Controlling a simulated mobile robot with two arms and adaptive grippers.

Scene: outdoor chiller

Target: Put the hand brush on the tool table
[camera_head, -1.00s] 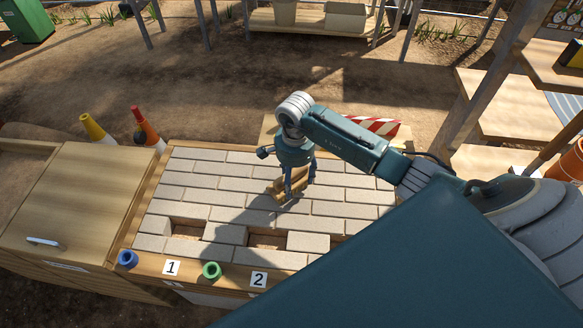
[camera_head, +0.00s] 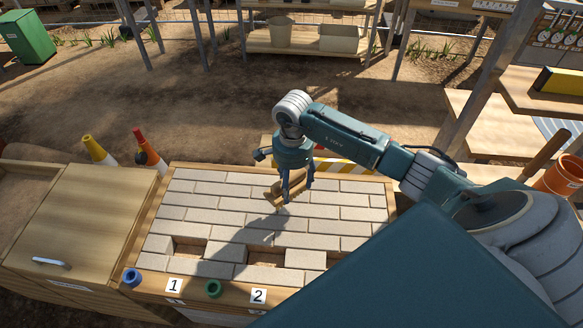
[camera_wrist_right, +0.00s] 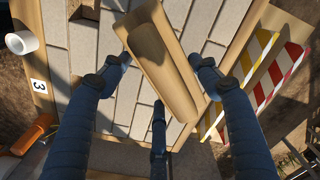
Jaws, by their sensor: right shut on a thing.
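The hand brush (camera_head: 278,194) shows as a light wooden piece in my right gripper (camera_head: 297,188), above the paved brick table. In the right wrist view the brush (camera_wrist_right: 160,62) lies lengthwise between the two blue fingers of the right gripper (camera_wrist_right: 160,65), which is shut on it. I cannot make out its bristles. The brick table (camera_head: 165,215) has a wooden rim and lies below the gripper. My left gripper is not in view. I cannot tell for sure which surface is the tool table.
The brick surface has two gaps near its front edge, by labels 1 (camera_head: 173,286) and 2 (camera_head: 258,296). Striped boards (camera_wrist_right: 262,75) stand at its far side. A wooden cabinet (camera_head: 80,215) is at left, cones (camera_head: 149,150) behind it. Wooden shelves (camera_head: 495,125) stand at right.

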